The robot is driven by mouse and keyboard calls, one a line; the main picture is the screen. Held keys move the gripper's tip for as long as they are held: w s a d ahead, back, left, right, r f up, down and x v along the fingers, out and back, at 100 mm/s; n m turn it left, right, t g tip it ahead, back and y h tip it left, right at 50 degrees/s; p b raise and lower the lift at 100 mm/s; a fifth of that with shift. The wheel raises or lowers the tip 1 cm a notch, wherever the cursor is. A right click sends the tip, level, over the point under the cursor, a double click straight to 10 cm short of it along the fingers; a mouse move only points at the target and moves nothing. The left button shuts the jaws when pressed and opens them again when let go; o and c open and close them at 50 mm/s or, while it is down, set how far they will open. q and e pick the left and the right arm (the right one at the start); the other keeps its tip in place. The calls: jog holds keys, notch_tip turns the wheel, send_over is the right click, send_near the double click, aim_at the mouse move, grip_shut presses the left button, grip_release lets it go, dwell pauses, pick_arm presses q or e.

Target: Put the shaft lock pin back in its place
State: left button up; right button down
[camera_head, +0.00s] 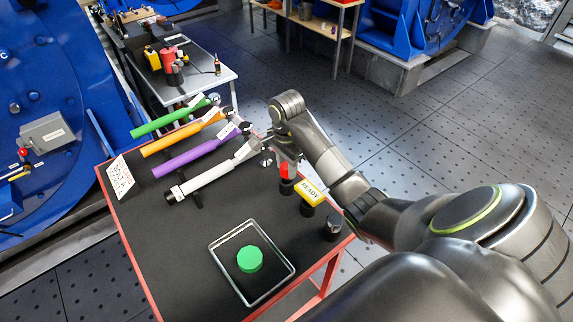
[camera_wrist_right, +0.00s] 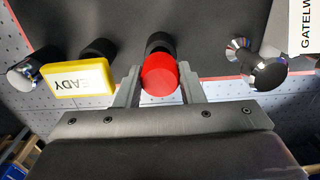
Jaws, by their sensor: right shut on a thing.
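A red-headed pin (camera_head: 284,171), which looks like the shaft lock pin, is at the right edge of the black-topped table. In the right wrist view its round red head (camera_wrist_right: 159,75) sits between the two fingers of my right gripper (camera_wrist_right: 160,88), which is shut on it. A black round holder (camera_head: 287,187) stands directly below the red part. I cannot tell whether the pin is seated in it or just above it. My right gripper (camera_head: 287,160) reaches in from the right, and its fingers are partly hidden in the head view. My left gripper is not in view.
A yellow READY block (camera_head: 313,191) stands on a black holder close beside the pin. A dark metal-topped post (camera_head: 333,226) and a shiny knob (camera_head: 267,156) are nearby. Green, orange, purple and white-handled tools (camera_head: 205,181) lie left.

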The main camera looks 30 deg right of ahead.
jog(key=shift+f+b, duration=1.3)
jog(key=shift+f, duration=0.15)
jog(key=c, duration=0.9)
grip_release()
jog(key=shift+r, duration=0.1)
notch_tip(320, 180, up, 17)
jog(key=p, duration=1.7)
jog(key=shift+r, duration=0.2)
